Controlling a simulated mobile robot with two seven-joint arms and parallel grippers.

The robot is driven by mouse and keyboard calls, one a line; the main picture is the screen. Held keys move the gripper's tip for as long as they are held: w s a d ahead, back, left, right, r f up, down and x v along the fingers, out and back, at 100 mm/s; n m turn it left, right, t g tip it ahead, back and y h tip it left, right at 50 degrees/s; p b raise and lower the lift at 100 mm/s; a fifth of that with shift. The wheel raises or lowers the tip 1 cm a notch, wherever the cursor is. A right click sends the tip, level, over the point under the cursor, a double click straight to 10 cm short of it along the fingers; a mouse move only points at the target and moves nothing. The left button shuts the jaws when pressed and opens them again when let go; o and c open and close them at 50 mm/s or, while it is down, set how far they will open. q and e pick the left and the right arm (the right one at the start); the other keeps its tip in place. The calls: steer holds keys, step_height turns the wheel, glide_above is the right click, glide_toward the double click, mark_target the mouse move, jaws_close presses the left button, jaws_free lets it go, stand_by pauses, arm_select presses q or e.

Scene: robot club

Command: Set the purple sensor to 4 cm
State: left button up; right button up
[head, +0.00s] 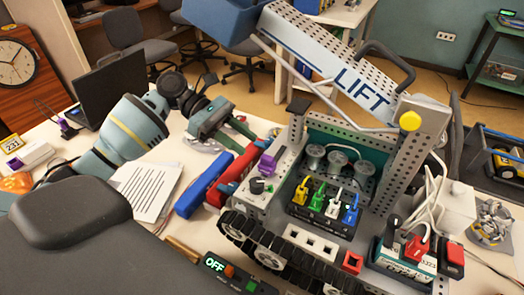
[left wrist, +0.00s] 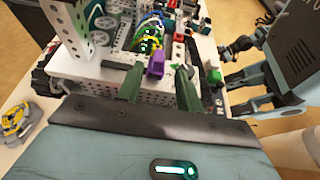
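The purple sensor (head: 266,165) is a small block at the left edge of the grey perforated machine frame (head: 258,203), beside a black knob. My left gripper (head: 249,144) is just behind and to the left of it in the head view, its green fingers apart and empty. In the left wrist view the sensor (left wrist: 155,65) shows between the fingertips of my left gripper (left wrist: 158,70), beyond them, with no visible grip on it. No distance marking in centimetres can be read. My right gripper is not seen.
A raised perforated panel marked LIFT (head: 330,60) rises over the machine. Blue (head: 203,185) and red (head: 236,175) bars lie left of it, near printed paper (head: 145,190). Coloured plugs (head: 325,200) stand in a black block. A box with an OFF display (head: 228,272) lies in front.

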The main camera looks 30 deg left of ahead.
mark_target(265, 156)
arm_select(q)
steer(key=shift+x, duration=2.9)
steer(key=shift+w, duration=0.1)
jaws_close()
